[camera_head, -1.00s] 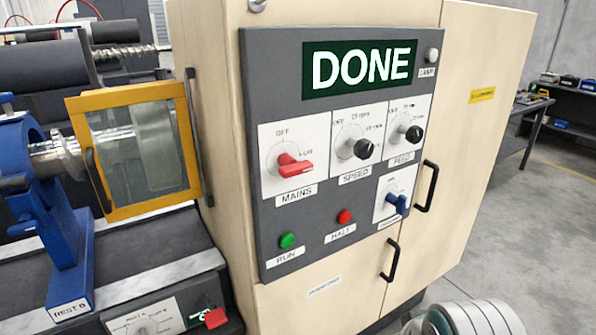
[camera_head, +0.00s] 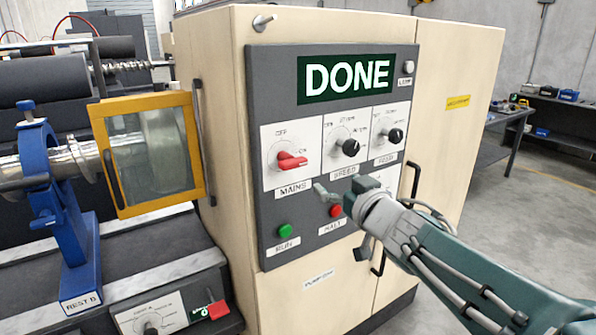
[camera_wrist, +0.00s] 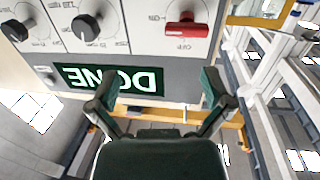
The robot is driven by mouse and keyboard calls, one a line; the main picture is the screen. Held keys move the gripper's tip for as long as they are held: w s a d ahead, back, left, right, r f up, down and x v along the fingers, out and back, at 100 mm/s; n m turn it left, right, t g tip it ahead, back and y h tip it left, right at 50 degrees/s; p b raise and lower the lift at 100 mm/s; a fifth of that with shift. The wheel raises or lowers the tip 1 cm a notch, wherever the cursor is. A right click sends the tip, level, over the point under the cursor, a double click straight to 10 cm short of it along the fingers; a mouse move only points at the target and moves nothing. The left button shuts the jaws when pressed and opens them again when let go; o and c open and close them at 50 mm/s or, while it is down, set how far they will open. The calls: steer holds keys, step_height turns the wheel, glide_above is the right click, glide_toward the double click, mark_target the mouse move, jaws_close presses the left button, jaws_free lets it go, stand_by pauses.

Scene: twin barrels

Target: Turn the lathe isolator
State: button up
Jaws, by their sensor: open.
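The red rotary handle (camera_head: 290,161) sits on the white MAINS plate (camera_head: 273,182) at the upper left of the grey control panel (camera_head: 262,90). It points right, towards ON. In the wrist view, which is upside down, the red handle (camera_wrist: 186,30) is at the top right. My gripper (camera_head: 338,192) is in front of the panel's lower middle, right of and below the red handle and apart from it. In the wrist view my gripper (camera_wrist: 160,88) has its fingers wide apart with nothing between them. No label reading "isolator" is legible.
The SPEED knob (camera_head: 351,147) and FEED knob (camera_head: 396,135) are right of MAINS. Green RUN (camera_head: 285,230) and red HALT (camera_head: 336,210) buttons are below. The display (camera_head: 346,77) reads DONE. A yellow-framed guard (camera_head: 150,155) stands left.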

mark_target(297, 166)
steer(key=w+a+y, duration=0.1)
steer(key=w+a, duration=0.3)
steer(key=w+a+n+y, duration=0.1)
steer(key=w+a, duration=0.3)
steer(key=shift+w+a+g, duration=0.15)
steer(key=shift+w+g, duration=0.1)
steer(key=shift+g, duration=0.15)
steer(key=c, duration=0.8)
